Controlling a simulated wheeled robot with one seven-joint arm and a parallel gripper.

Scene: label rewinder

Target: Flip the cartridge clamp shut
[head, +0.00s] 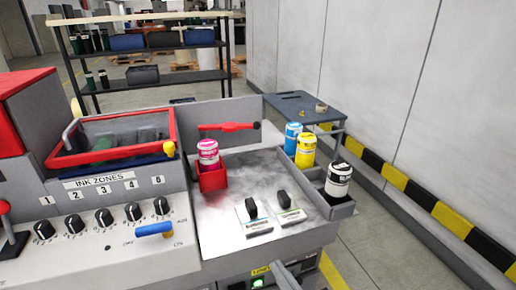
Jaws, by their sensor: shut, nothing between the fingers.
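A magenta and white cartridge (208,152) stands upright in a small red holder (212,178) on the grey machine top. A red bar (226,127), which looks like the cartridge clamp, lies about level against the grey back panel, just above and behind the cartridge. A dark round end (256,125) sits at its right, perhaps its pivot. I cannot tell from this view whether the bar touches the cartridge. My gripper is not in view.
Two black knobs (251,208) stand on label plates in front of the holder. Blue (293,138), yellow (306,150) and black-and-white (338,180) bottles stand along the right. A red-rimmed ink box (112,138) is at left. A blue table (303,104) stands behind, with a wall at right.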

